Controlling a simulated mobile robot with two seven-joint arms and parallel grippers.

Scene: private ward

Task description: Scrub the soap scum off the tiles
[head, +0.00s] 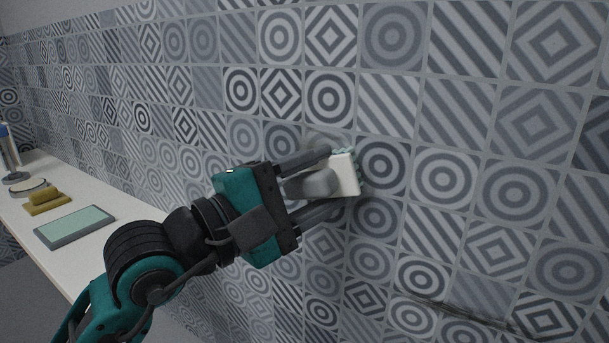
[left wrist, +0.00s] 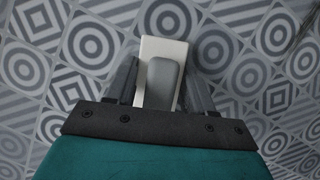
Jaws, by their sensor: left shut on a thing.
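My left gripper (head: 318,184) is shut on a scrub brush (head: 345,175) with a white block, a grey handle and pale green bristles. The bristle side faces the patterned tile wall (head: 440,120) and looks to be at or very near it. The brush also shows between the fingers in the left wrist view (left wrist: 162,52). Some tiles look hazier and paler than others, such as those around the brush and at the upper right (head: 545,125). The tiles directly behind the brush are hidden. My right gripper is not in view.
A white counter (head: 75,248) runs along the wall at the left. On it are a green-topped grey tray or pad (head: 76,226), a yellow-brown block (head: 47,200), a round dish (head: 28,188) and a bottle-like item (head: 8,150). A dark line (head: 455,310) crosses the lower right tiles.

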